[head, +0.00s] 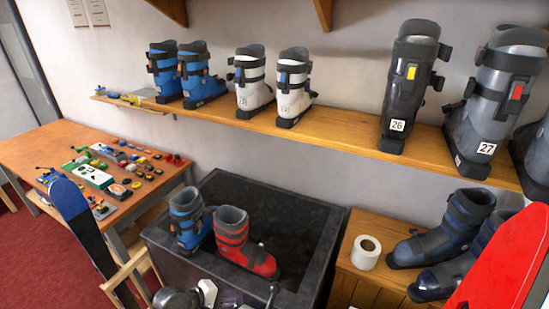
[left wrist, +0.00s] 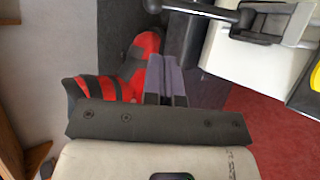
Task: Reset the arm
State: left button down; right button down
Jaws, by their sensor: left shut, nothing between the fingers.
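My left gripper (head: 229,299) is at the bottom edge of the head view, in front of the dark bin, only partly shown. In the left wrist view its two purple-grey fingers (left wrist: 166,78) are together with nothing between them. A red boot (head: 238,240) stands in the bin beside a blue boot (head: 187,220). The red boot also shows in the left wrist view (left wrist: 140,48), beyond the fingers; I cannot tell how far apart they are. My right gripper is in neither view.
A dark open bin (head: 325,240) stands below a wooden shelf (head: 340,129) holding several boots. A workbench (head: 130,207) with small parts is at left, a blue ski (head: 82,220) before it. A paper roll (head: 366,251) sits at right. A black-handled device (left wrist: 225,16) is close by.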

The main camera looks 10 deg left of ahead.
pick_arm(q)
jog(key=s+a+r+m+t+y, duration=0.2)
jog(key=s+a+r+m+y, duration=0.2)
jog(key=s+r+m+y, duration=0.85)
jog(key=s+f+g+h+p, duration=0.1)
jog(key=s+f, duration=0.3)
jog(key=s, duration=0.3)
jog(key=s+f+g+h+p, duration=0.1)
jog(key=s+f+g, duration=0.1)
jog(key=s+f, duration=0.2)
jog(key=s+f+m+g+h+p, duration=0.1)
jog(key=s+f, duration=0.3)
jog(key=s, duration=0.7)
jog(key=shift+d+f+g+h, duration=0.35)
jog(key=shift+d+g+h, duration=0.05)
jog(key=shift+g+h, duration=0.1)
